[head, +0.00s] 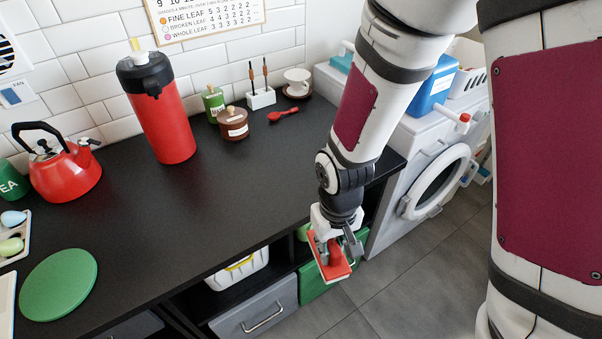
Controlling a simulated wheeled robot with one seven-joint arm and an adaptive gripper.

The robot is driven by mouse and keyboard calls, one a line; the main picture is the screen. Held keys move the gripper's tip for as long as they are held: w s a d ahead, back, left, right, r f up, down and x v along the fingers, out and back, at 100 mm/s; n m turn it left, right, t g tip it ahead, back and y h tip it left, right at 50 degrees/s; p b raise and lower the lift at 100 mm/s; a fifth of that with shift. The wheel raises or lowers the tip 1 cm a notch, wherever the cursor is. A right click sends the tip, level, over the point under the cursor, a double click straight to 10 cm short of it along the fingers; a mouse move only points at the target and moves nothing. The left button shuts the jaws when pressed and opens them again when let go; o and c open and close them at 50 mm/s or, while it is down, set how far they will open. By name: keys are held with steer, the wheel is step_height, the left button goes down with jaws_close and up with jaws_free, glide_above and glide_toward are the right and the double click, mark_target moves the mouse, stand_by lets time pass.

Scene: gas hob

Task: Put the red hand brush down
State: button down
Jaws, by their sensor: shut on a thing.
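The red hand brush (334,266) is in the head view at lower centre, held in my gripper (337,246). My gripper points down and is shut on the brush, with the fingers partly hiding it. The brush hangs in front of the black counter's front edge, over the area of the shelves and floor. Its underside is hidden from this view. The black counter (200,215) has a wide bare stretch to the left of my gripper.
A red kettle (66,172), red flask (160,110) and green round mat (58,284) stand on the counter's left half. A brown jar (233,123), red spoon (283,114) and cup (297,80) are at the back. A washing machine (425,165) stands right. Shelves below hold a white basket (238,272).

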steer(key=s+a+r+n, duration=0.2)
steer(key=s+a+r, duration=0.5)
steer(key=a+r, duration=0.2)
steer(key=shift+s+a+n, duration=0.2)
steer(key=shift+a+n, duration=0.2)
steer(key=shift+a, duration=0.05)
